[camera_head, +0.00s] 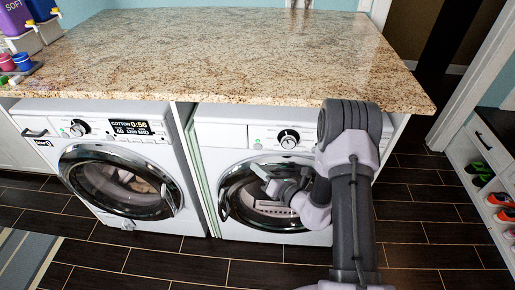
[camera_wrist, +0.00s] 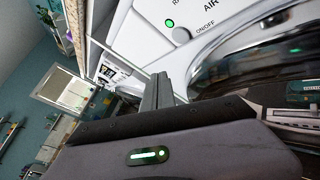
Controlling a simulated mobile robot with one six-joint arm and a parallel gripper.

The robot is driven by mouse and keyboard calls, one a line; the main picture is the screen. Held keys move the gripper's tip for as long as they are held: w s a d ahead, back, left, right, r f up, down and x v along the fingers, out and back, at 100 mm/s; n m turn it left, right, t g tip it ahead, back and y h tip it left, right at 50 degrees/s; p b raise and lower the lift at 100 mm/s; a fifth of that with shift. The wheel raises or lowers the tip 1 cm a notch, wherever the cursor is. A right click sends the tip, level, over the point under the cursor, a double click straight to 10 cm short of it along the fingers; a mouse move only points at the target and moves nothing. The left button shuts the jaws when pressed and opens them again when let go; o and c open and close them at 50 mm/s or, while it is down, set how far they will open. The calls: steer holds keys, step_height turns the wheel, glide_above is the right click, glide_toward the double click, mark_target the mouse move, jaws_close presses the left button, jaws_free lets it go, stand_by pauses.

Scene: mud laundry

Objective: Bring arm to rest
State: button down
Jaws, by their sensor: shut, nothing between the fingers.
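My gripper (camera_head: 264,174) is in front of the right washing machine (camera_head: 225,128), near its round door. The arm bends down from the elbow at the counter's front edge, and the wrist points left. In the wrist view my gripper (camera_wrist: 158,92) shows its fingers together, with nothing held. The machine's white panel with a green light and its dark door rim fill the upper right there. Whether the fingers touch the machine cannot be told.
A granite counter (camera_head: 230,50) spans both machines, its middle bare. The left washing machine (camera_head: 95,118) has its door shut. A shoe shelf (camera_head: 478,165) stands at right. Dark floor tiles (camera_head: 190,262) lie clear in front.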

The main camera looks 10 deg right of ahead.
steer(key=s+a+r+n+g+y, duration=0.25)
steer(key=a+r+n+y, duration=0.25)
steer(key=a+r+n, duration=0.45)
steer(key=s+a+r+n+g+y, duration=0.1)
steer(key=s+a+r+n+g, duration=0.5)
steer(key=s+r+n+g, duration=0.45)
steer(key=s+d+r+n+t+h, duration=0.1)
steer(key=s+d+r+n+h, duration=0.15)
steer(key=s+n+h, duration=0.4)
steer(key=s+d+r+n+h, duration=0.1)
steer(key=s+d+n, duration=0.2)
steer(key=s, duration=0.6)
steer(key=s+d+r+n+t+h, duration=0.1)
steer(key=d+r+n+t+h, duration=0.1)
steer(key=d, duration=0.4)
steer(key=shift+s+r+n+t+h, duration=0.35)
steer(key=shift+n+t+h, duration=0.25)
steer(key=shift+n+h, duration=0.4)
